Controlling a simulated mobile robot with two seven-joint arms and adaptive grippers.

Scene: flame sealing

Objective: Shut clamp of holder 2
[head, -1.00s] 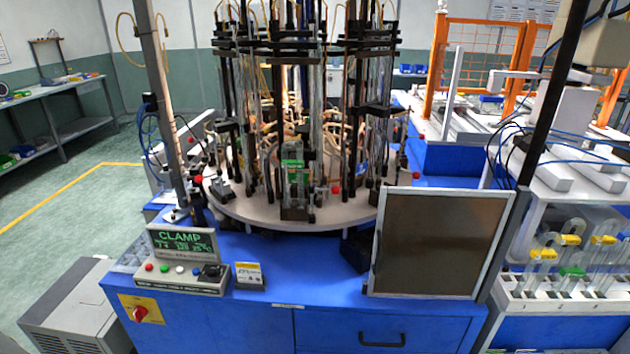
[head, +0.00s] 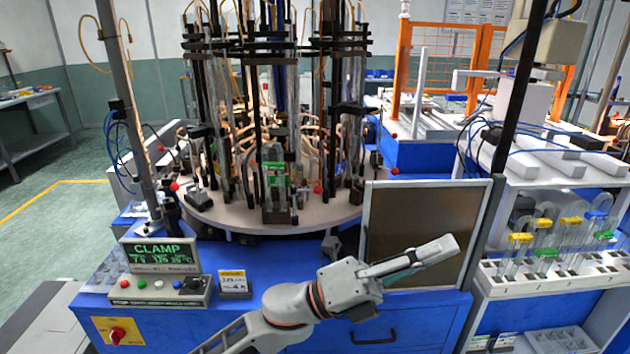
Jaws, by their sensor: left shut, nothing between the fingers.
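The round turntable (head: 330,217) stands behind the blue bench and carries several upright holders with black rods and glass tubes. The front holder (head: 275,190) has a green part low on it. I cannot read holder numbers, so I cannot tell which is holder 2, nor whether its clamp is open. A display (head: 160,255) on the control box reads CLAMP. My left gripper (head: 452,244) is shut and empty, in front of the dark framed panel, apart from the holders and to their lower right. My right gripper is not in view.
The dark framed panel (head: 420,215) stands at the bench's right front. A slanted metal post (head: 128,110) rises at the left and a black post (head: 515,105) at the right. A tube rack (head: 540,272) stands at the far right.

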